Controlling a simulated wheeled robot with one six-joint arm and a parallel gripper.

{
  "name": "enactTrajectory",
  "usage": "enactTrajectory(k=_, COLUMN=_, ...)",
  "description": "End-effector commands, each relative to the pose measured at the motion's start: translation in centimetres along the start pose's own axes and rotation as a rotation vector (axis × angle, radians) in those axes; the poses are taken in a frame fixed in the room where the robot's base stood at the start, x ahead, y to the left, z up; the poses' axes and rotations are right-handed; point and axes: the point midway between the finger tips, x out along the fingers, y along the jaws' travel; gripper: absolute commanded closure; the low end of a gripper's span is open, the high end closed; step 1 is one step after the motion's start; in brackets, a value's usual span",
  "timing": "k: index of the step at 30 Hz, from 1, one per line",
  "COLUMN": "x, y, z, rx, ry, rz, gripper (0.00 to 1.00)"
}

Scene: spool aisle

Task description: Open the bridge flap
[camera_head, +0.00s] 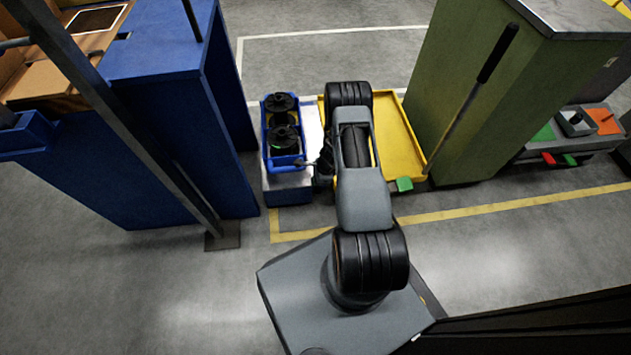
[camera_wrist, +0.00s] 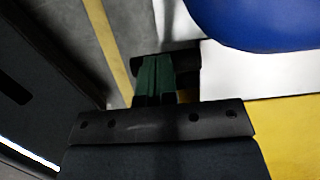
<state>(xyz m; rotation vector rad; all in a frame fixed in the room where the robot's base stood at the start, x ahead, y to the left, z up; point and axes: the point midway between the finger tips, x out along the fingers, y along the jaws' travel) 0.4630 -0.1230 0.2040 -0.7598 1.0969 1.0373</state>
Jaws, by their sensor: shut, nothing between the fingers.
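No part is clearly marked as the bridge flap. A yellow panel with raised edges (camera_head: 398,125) lies between the low white unit and the green cabinet, with a green tab (camera_head: 404,184) at its front edge. I cannot tell whether this panel is the flap. In the wrist view a yellow surface (camera_wrist: 290,140) lies at lower right, beside a white surface (camera_wrist: 235,77). My gripper (camera_wrist: 155,75) is shut and empty, its green fingers together. In the head view my gripper (camera_head: 318,164) is partly hidden by my arm, near the blue crate's front right corner.
A tall blue cabinet (camera_head: 165,125) and dark post stand left. A green cabinet (camera_head: 480,110) stands right, with a dark-handled rod (camera_head: 498,52) before it. Open floor lies in front.

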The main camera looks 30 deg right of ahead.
Motion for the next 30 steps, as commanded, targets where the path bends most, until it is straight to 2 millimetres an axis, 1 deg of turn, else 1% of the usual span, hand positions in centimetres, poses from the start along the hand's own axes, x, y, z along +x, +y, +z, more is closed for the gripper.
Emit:
enactTrajectory(k=5, x=0.0, y=0.0, z=0.1, rx=-0.001, ry=0.000, rz=0.001, gripper=1.00)
enactTrajectory(k=8, x=-0.9, y=-0.1, z=0.3, rx=-0.001, ry=0.000, rz=0.000, gripper=1.00)
enactTrajectory(k=11, x=-2.6, y=-0.2, z=0.5, rx=-0.002, ry=0.000, rz=-0.002, gripper=1.00)
enactTrajectory(k=14, x=-4.7, y=-0.3, z=0.9, rx=-0.002, ry=0.000, rz=-0.002, gripper=1.00)
enactTrajectory(k=21, x=-8.8, y=-0.3, z=3.3, rx=-0.007, ry=0.000, rz=-0.001, gripper=1.00)
enactTrajectory(k=27, x=-11.3, y=-0.2, z=4.7, rx=-0.007, ry=0.000, rz=0.000, gripper=1.00)
enactTrajectory(k=30, x=-12.1, y=-0.2, z=5.1, rx=-0.006, ry=0.000, rz=0.001, gripper=1.00)
